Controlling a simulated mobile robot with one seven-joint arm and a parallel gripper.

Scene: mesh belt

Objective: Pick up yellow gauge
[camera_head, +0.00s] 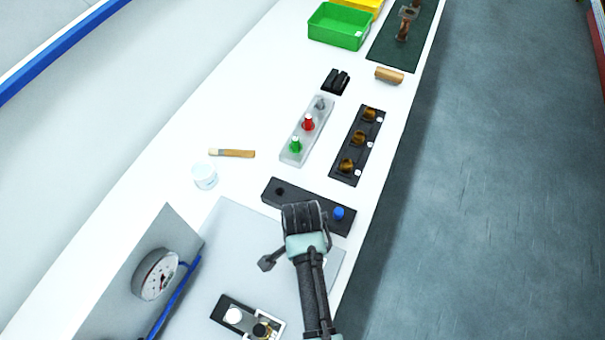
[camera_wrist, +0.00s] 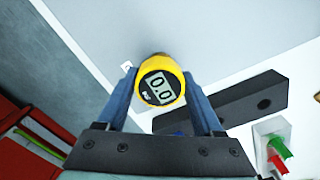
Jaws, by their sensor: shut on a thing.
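The yellow gauge (camera_wrist: 160,80) has a round yellow rim and a dark face with a display reading 0.0. It sits between the two blue-grey fingers of my gripper (camera_wrist: 161,84) in the wrist view, and the gripper is shut on it. My gripper and arm hide the gauge there.
A black block (camera_head: 300,195) with a hole and a blue knob (camera_head: 338,213) lies close by. A grey holder with red and green pieces (camera_head: 308,123), a black rack (camera_head: 343,166), a brush (camera_head: 232,153), a white jar (camera_head: 204,176) and a dial gauge (camera_head: 155,275) stand around.

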